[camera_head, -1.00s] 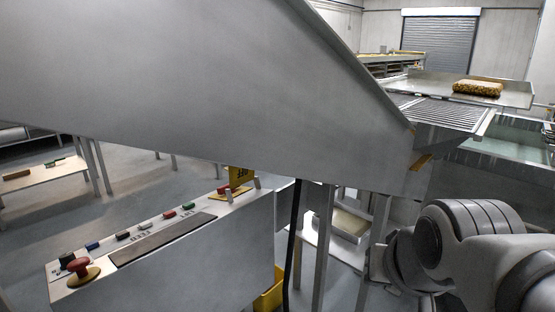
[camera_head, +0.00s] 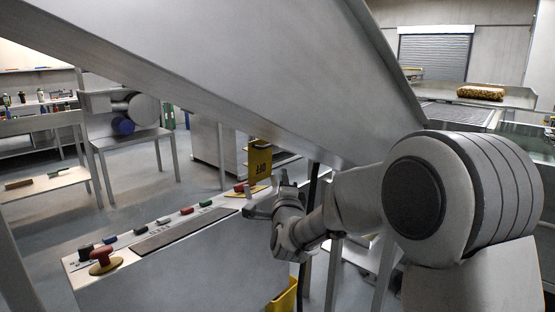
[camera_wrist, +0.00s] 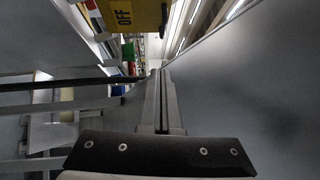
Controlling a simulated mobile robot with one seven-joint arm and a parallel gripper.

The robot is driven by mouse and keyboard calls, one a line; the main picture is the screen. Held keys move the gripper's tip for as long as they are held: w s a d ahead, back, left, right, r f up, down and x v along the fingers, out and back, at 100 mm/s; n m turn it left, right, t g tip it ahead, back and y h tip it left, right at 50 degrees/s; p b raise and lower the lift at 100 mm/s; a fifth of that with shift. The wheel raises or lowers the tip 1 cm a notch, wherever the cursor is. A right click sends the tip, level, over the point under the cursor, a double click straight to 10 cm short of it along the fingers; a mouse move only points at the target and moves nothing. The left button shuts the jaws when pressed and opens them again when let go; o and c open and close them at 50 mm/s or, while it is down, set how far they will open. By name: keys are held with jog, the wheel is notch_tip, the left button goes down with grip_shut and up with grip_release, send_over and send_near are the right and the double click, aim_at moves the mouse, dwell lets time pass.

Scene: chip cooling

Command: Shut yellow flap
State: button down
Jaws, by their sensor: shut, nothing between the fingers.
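The yellow flap (camera_head: 260,161) stands raised at the far end of the control console (camera_head: 190,262), beside a red control and a yellow base plate (camera_head: 247,191). It carries dark lettering, and in the wrist view the flap (camera_wrist: 138,14) reads "OFF" at the top edge, partly cut off. My gripper (camera_head: 267,192) is at the console's far end, just below and right of the flap in the head view. In the wrist view my gripper (camera_wrist: 160,75) has its fingers together and empty, pointing up the picture. I cannot tell whether it touches the flap.
A large sloping metal chute (camera_head: 290,75) hangs over the console. A red mushroom button (camera_head: 103,258) and several coloured buttons line the console top. A yellow bin (camera_head: 284,297) is low beside it. Chips (camera_head: 480,93) lie on a tray at the back right.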

jog(key=m, duration=0.1)
send_near(271, 146)
jog(key=w, duration=0.5)
jog(key=shift+w+a+r, duration=0.2)
jog(key=shift+w+a, duration=0.15)
jog(key=shift+w, duration=0.05)
jog(key=shift+w+b, duration=0.1)
jog(key=shift+b, duration=0.3)
